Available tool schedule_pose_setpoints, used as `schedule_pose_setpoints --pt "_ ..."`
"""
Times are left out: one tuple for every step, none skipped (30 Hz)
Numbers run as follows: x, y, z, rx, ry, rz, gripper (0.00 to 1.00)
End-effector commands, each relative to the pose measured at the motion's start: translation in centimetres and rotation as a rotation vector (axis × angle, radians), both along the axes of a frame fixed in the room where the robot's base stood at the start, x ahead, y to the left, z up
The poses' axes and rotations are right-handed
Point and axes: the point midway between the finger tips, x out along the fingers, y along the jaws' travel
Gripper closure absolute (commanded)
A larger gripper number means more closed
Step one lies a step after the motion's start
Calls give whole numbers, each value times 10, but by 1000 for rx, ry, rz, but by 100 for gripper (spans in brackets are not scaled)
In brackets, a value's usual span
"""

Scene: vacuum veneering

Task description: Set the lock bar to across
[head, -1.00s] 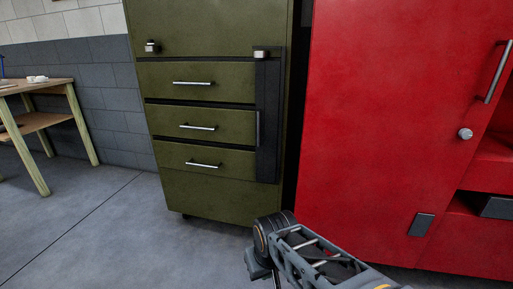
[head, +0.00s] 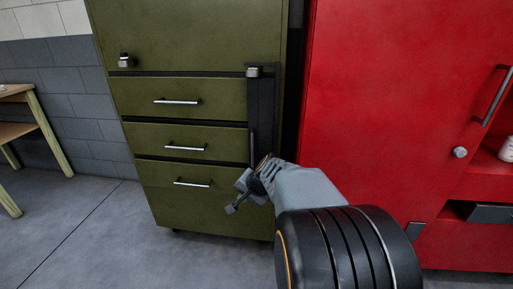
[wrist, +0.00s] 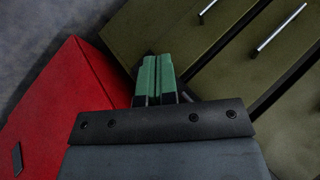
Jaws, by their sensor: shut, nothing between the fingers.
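The lock bar (head: 262,105) is a dark, flat upright strip along the right edge of the green drawer cabinet (head: 190,215). It has a slim dark grip (head: 252,146) on its left side. It stands vertical beside the drawers, not across them. My gripper (head: 233,207) is in front of the lower right of the cabinet, near the bar's lower end, which my arm hides. In the wrist view its green fingertips (wrist: 158,72) are together and empty. I cannot tell whether they touch the cabinet.
Three drawers with silver handles (head: 178,101) fill the cabinet's middle. Silver knobs sit at the upper left (head: 125,60) and at the bar's top (head: 254,71). A red cabinet (head: 385,120) stands close on the right. A wooden table (head: 35,100) is at far left; floor between is clear.

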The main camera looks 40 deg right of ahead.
Motion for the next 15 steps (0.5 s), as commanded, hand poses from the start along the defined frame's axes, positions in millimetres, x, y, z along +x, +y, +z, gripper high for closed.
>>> schedule_pose_setpoints --pt "6 -29 25 48 -32 -117 100" --pt "9 -44 31 74 -52 -180 100" --pt "12 -62 38 105 -79 -256 100" --pt "13 -75 43 124 -98 -308 100" --pt "14 -87 47 141 -114 -353 100" --pt "14 -100 50 161 -132 -404 100" --pt "15 -109 52 173 -144 -436 100" --pt "15 -116 53 183 -154 -463 100" --pt "16 -123 52 193 -162 -488 100" --pt "18 -126 51 198 -169 -502 100" --pt "19 -129 49 201 -173 -512 100" --pt "23 -132 45 204 -175 -520 100" --pt "26 -132 42 206 -176 -523 100" --pt "29 -133 38 206 -176 -522 100" --pt "34 -133 32 205 -175 -522 100"
